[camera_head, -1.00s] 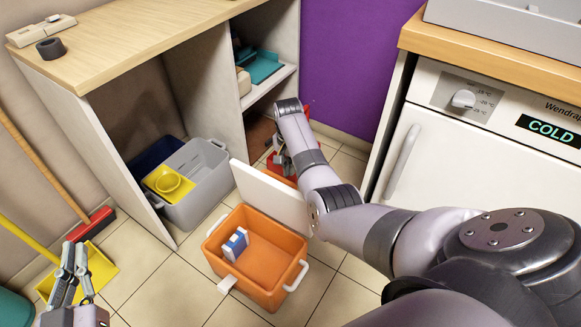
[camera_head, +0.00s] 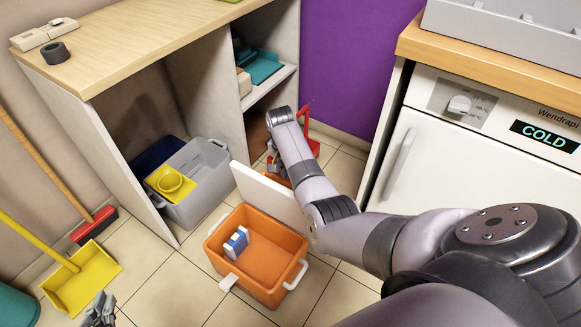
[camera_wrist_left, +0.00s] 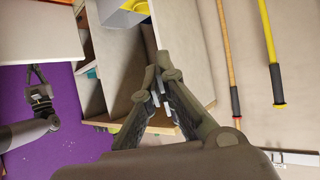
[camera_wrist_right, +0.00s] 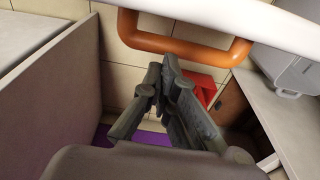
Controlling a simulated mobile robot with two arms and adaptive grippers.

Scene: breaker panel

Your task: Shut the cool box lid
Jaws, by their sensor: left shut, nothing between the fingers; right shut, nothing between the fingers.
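The orange cool box (camera_head: 263,275) stands on the tiled floor with its white lid (camera_head: 266,194) open and tilted up at its back edge. A small blue and white carton (camera_head: 236,241) is inside. My right gripper (camera_head: 277,166) is behind the lid, partly hidden by my arm. In the right wrist view my right gripper (camera_wrist_right: 168,82) is shut and empty, just short of the lid's orange handle (camera_wrist_right: 185,42), with no clear contact. My left gripper (camera_head: 103,301) is at the lower left in the head view, well away from the box; it is shut and empty in the left wrist view (camera_wrist_left: 158,82).
A grey bin (camera_head: 205,185) with a yellow insert stands left of the box, under the counter. A red object (camera_head: 308,129) is behind my right arm. A yellow dustpan (camera_head: 85,277) and a broom are at the left. A white appliance (camera_head: 460,170) stands at the right.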

